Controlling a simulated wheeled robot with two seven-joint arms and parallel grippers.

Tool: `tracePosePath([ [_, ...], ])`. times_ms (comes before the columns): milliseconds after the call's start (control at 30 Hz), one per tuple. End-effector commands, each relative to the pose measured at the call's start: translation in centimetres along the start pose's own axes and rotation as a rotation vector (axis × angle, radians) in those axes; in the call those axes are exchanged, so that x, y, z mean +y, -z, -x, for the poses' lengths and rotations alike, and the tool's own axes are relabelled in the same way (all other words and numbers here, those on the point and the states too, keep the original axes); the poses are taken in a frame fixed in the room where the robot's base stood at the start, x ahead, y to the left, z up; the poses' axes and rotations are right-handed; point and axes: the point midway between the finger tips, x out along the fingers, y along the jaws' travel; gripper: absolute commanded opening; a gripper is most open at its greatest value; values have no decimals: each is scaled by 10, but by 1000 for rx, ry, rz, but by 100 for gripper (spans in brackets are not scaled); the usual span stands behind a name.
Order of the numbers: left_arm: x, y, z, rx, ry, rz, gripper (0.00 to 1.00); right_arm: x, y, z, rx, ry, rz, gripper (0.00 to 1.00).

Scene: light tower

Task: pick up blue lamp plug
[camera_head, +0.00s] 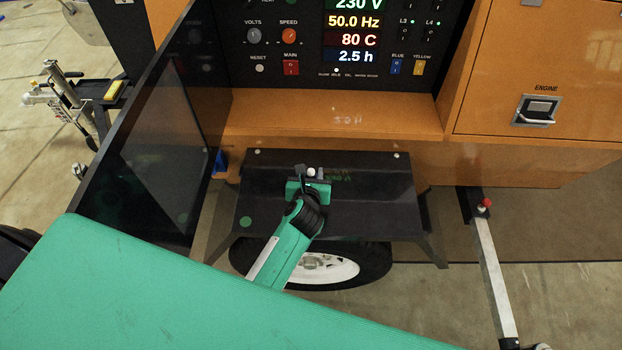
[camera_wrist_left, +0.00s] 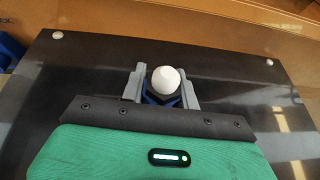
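My left gripper (camera_head: 309,174) is over the dark fender plate (camera_head: 376,214) below the control panel. In the left wrist view, its two grey fingers (camera_wrist_left: 163,88) stand apart, on either side of a small piece with a round white end (camera_wrist_left: 166,79) and dark blue parts below it. This piece looks like the blue lamp plug, but most of it is hidden behind the gripper body. The white end also shows between the fingers in the head view (camera_head: 311,172). I cannot tell whether the fingers press on it. My right gripper is not in view.
A bright blue fitting (camera_head: 220,162) is at the plate's left edge. The orange cabinet with its panel (camera_head: 291,67) stands behind. A dark glossy side panel (camera_head: 160,145) rises on the left. A metal leg with a red knob (camera_head: 493,262) is on the right.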

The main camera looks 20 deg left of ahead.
Motion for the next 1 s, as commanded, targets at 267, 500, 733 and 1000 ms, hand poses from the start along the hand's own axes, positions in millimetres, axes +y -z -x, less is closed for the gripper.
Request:
tracePosePath([
  [267, 0, 0, 0, 0, 0, 0, 7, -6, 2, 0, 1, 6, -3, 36],
  [500, 0, -14, 6, -3, -1, 1, 7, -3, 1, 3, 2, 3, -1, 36],
  [733, 0, -59, 24, -6, 1, 2, 7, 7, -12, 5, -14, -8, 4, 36],
  [1000, 0, -131, 54, -7, 1, 3, 7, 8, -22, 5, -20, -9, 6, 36],
])
